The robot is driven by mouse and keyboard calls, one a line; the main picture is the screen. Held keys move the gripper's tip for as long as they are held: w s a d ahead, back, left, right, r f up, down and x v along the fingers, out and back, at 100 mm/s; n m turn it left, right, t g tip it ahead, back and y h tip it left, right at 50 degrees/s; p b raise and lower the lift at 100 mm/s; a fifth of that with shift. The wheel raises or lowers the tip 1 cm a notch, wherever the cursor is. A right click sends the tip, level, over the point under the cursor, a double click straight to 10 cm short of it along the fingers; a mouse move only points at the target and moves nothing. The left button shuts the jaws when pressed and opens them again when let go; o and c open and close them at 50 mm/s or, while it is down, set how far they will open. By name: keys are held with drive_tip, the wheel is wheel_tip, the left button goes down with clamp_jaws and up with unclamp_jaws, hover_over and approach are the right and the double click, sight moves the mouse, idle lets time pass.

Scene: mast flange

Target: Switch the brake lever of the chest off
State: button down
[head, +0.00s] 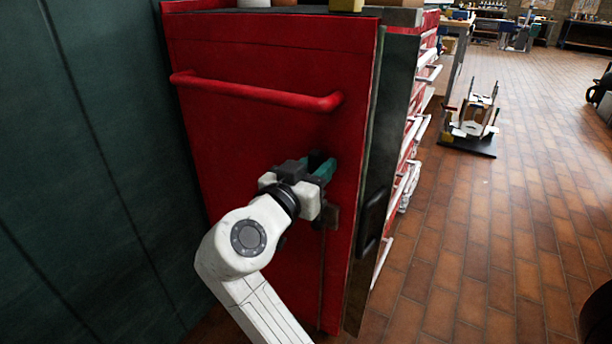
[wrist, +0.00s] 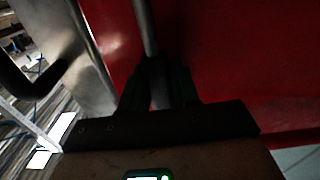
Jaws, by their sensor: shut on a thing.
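The red chest (head: 270,65) stands in the middle of the head view, its side panel facing me. My gripper (head: 316,166) is at the right part of this panel, below the red handle bar. In the wrist view my gripper (wrist: 162,85) is shut on the brake lever (wrist: 144,25), a grey metal rod that runs up between the dark fingers along the red panel. In the head view a teal piece (head: 326,171) shows at the fingertips; I cannot tell whether it belongs to the lever. My wrist hides most of the lever there.
A red handle bar (head: 250,92) juts from the panel above my gripper. A dark green wall (head: 90,180) stands close on the left. A dark handle (head: 371,220) is on the chest's right edge. The tiled floor (head: 490,240) at right is mostly free.

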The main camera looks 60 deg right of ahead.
drive_tip(key=shift+s+f+m+b, duration=0.1)
drive_tip(key=shift+s+m+b, duration=0.2)
drive_tip(key=shift+s+m, duration=0.1)
drive_tip(key=c, duration=0.9)
unclamp_jaws()
drive_tip(key=a+p, duration=0.1)
drive_tip(key=a, duration=0.4)
drive_tip(key=a+p, duration=0.1)
drive_tip(key=a, duration=0.4)
drive_tip(key=shift+s+a+p, duration=0.2)
drive_tip(key=shift+a+p, duration=0.15)
drive_tip(key=shift+a, duration=0.05)
